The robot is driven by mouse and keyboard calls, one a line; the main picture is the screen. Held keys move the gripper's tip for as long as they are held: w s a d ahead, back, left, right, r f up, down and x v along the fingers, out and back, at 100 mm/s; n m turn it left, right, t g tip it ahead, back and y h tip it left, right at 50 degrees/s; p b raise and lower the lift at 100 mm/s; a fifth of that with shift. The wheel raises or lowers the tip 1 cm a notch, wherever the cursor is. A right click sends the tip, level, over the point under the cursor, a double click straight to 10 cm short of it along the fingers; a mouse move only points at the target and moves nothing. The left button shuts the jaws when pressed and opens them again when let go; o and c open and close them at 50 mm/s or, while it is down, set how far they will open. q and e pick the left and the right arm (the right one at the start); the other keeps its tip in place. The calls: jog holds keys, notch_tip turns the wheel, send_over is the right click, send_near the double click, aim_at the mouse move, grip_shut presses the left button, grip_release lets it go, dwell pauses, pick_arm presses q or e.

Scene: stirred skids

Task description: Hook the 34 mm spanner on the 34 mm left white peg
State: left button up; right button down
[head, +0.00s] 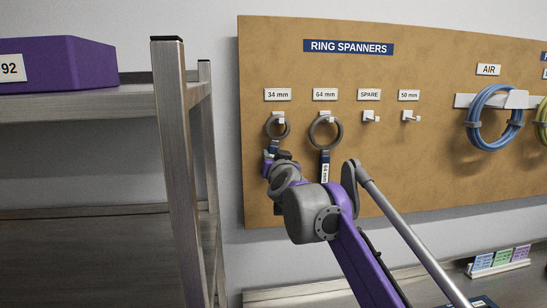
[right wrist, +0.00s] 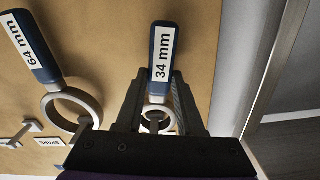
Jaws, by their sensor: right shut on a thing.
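The 34 mm spanner has a dark blue handle with a white label and a grey ring. In the head view its ring (head: 286,129) is at the left white peg (head: 280,120) under the 34 mm sign. In the right wrist view the spanner handle (right wrist: 161,55) lies between my fingers, and white shows inside its ring. The ring looks to be around the peg, but I cannot tell how far on it sits. My right gripper (head: 272,157) is shut on the handle just below the ring; it also shows in the right wrist view (right wrist: 161,82). My left gripper is out of view.
The 64 mm spanner (head: 340,135) hangs on the neighbouring peg, close to the right of my gripper. The SPARE peg (head: 370,117) and 50 mm peg (head: 410,116) are empty. A metal shelf post (head: 172,130) stands to the left. Blue hose (head: 471,125) hangs farther right.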

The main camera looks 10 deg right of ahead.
jog(key=shift+c, duration=2.2)
grip_release()
jog(key=shift+s, duration=0.1)
